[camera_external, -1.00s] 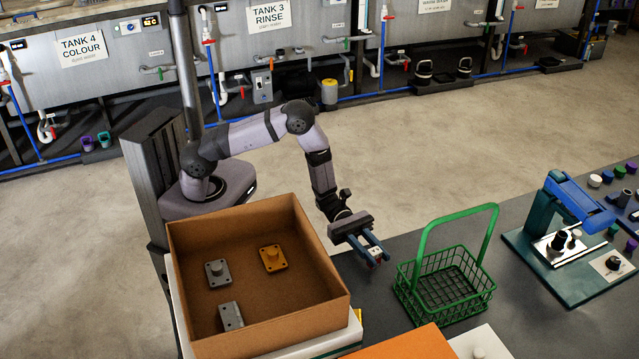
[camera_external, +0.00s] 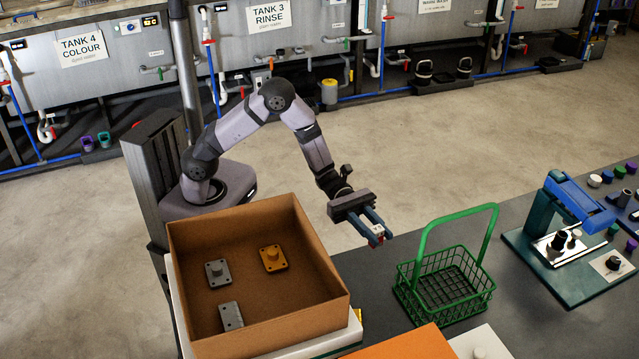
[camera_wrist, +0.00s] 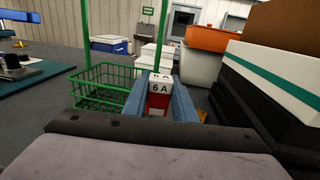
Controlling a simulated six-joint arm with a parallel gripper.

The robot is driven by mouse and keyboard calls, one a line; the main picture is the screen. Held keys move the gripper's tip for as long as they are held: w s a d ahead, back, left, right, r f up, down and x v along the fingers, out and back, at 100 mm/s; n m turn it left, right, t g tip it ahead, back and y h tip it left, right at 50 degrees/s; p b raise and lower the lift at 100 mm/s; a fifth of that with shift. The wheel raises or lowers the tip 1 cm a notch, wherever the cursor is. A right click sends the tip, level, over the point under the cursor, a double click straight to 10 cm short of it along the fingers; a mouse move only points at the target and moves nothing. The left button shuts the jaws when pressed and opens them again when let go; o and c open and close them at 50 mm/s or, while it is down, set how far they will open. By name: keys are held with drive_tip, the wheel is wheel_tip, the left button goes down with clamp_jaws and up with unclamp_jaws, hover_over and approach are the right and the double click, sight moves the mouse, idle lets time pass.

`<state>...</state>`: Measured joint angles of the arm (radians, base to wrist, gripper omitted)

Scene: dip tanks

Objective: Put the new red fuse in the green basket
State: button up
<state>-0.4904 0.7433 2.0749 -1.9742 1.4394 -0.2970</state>
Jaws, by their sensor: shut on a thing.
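My gripper (camera_external: 376,236) is shut on the red fuse (camera_external: 377,230), which has a white top. In the wrist view the fuse (camera_wrist: 158,98) sits between the blue fingers and its label reads "6 A". My gripper holds it above the grey table, to the left of the green basket. The green basket (camera_external: 402,283) stands upright on the table with its handle raised, and it looks empty. In the wrist view the basket (camera_wrist: 95,84) is just left of the fingers, farther away.
An open cardboard box (camera_external: 335,300) with several metal parts stands left of the basket. An orange lid or box (camera_external: 410,345) is in front. A blue and teal press (camera_external: 570,210) stands at the right. Clear table lies between the basket and the press.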

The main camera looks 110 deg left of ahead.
drive_tip(key=w+d+r+m+g+h+p, duration=0.1)
drive_tip(key=w+d+r+p, duration=0.1)
drive_tip(key=d+r, duration=0.35)
drive_tip(key=w+d+r+m+g+h+p, duration=0.1)
drive_tip(key=w+d+r+p, duration=0.15)
drive_tip(key=r, duration=0.65)
drive_tip(key=w+d+r+g+h+p, duration=0.1)
drive_tip(key=w+d+r+p, duration=0.2)
drive_tip(key=r, duration=0.4)
wheel_tip(320, 180, up, 9)
drive_tip(key=n+t+y+b, duration=0.1)
drive_tip(key=n+t+y, duration=0.4)
drive_tip(key=y, duration=0.2)
hover_over(466, 211)
drive_tip(key=shift+f+p, duration=1.35)
drive_tip(key=shift+f, duration=3.5)
drive_tip(key=shift+f, duration=0.15)
drive_tip(key=o, duration=1)
drive_tip(key=shift+o, duration=0.2)
